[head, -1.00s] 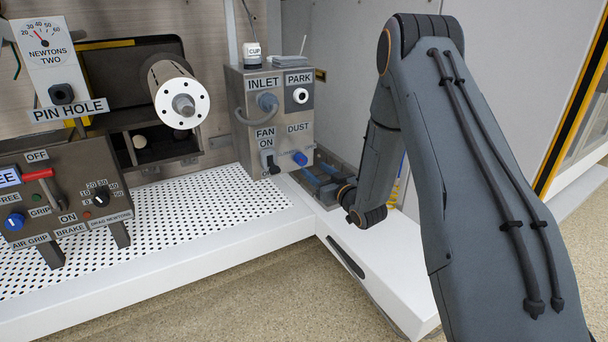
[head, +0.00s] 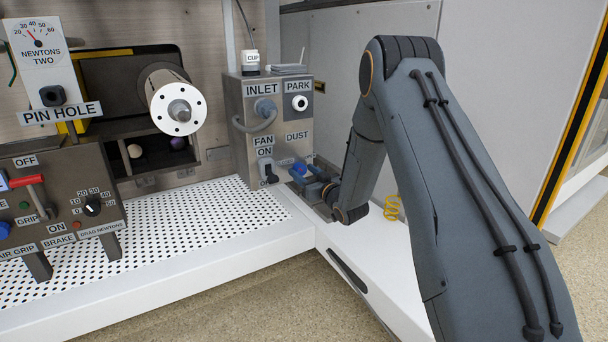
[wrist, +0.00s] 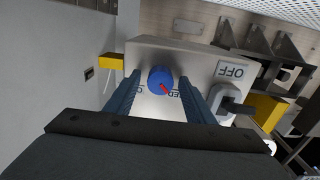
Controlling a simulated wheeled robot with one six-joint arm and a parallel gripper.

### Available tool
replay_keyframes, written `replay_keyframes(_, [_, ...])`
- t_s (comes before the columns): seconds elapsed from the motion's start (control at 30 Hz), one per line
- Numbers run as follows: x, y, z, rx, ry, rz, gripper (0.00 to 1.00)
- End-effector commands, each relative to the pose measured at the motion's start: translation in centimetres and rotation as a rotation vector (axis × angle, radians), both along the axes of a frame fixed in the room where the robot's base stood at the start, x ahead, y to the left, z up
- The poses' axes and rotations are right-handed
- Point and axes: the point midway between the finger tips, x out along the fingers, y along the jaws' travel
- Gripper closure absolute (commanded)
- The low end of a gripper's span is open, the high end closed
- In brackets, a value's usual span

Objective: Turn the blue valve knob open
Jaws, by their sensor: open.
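The blue valve knob (head: 299,167) sits under the DUST label on the front of the grey box. In the wrist view the knob (wrist: 158,79) shows a red pointer aimed toward the lower right, at partly hidden lettering. My gripper (head: 308,181) is at the knob, its blue fingers partly hiding it in the head view. In the wrist view my gripper (wrist: 160,88) is open, with one finger on each side of the knob. A gap shows on each side; exact depth is hard to tell.
The FAN switch (head: 267,172) is close to the left of the knob; it also shows beside a finger in the wrist view (wrist: 233,101). A hose (head: 258,117) loops from the INLET. Another blue knob (head: 4,230) is on the AIR GRIP panel. The perforated table (head: 190,235) is mostly clear.

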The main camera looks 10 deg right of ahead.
Motion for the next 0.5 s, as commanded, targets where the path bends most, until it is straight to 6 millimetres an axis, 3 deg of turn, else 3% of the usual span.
replay_keyframes(0.07, [-0.02,0.0,0.02,0.0,0.0,0.0,0.53])
replay_keyframes(0.3, [-0.03,-0.02,0.01,0.0,0.0,0.0,0.92])
replay_keyframes(0.5, [-0.05,-0.03,0.03,0.01,0.003,0.0,0.92])
